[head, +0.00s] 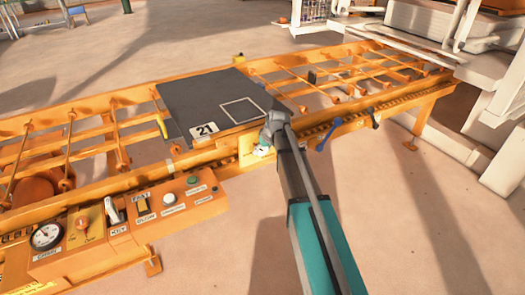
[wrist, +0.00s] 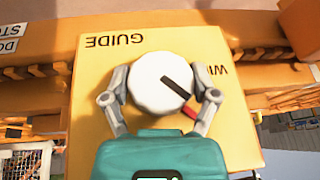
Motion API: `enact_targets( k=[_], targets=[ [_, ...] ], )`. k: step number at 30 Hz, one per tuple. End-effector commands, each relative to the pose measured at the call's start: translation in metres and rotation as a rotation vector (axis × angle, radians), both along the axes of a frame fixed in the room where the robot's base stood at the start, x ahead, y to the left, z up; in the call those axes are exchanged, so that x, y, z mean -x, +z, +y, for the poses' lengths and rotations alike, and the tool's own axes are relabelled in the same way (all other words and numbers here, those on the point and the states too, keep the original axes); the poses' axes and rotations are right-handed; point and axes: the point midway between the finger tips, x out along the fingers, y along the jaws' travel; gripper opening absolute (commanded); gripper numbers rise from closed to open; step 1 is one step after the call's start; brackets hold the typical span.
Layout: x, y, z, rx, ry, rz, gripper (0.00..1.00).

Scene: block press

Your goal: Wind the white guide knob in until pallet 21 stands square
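The white guide knob (wrist: 158,84) is round with a black line running toward its lower right rim. It sits on a yellow plate marked GUIDE (wrist: 90,75), beside a red mark (wrist: 190,112). My gripper (wrist: 162,88) has one finger on each side of the knob, both seeming to touch its rim. In the head view my gripper (head: 268,140) hides most of the knob. Pallet 21 (head: 195,100), a dark slab with a "21" label and a white square outline, lies on the conveyor. I cannot tell for sure whether it stands square to the rails.
The orange roller conveyor (head: 130,105) runs across the view. A control panel (head: 120,225) with a gauge, switches and buttons is at the front left. The floor at front right is clear.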

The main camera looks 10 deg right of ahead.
Motion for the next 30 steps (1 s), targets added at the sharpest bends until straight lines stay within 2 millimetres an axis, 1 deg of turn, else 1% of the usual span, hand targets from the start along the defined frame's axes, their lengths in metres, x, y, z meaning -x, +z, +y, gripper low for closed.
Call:
enact_targets(
  k=[1,5,6,13,24,30],
  targets=[
    [0.0,0.0,0.0,0.0,0.0,0.0,0.54],
    [0.0001,0.0,0.0,0.0,0.0,0.0,0.29],
    [0.0001,-0.0001,0.0,0.0,0.0,0.0,0.27],
    [-0.0007,-0.0013,-0.0009,-0.037,-0.003,0.013,0.27],
    [-0.0007,-0.0023,-0.0002,-0.233,-0.001,0.077,0.27],
    [0.0004,-0.0006,0.0006,-0.267,0.0,0.088,0.27]
  ],
)
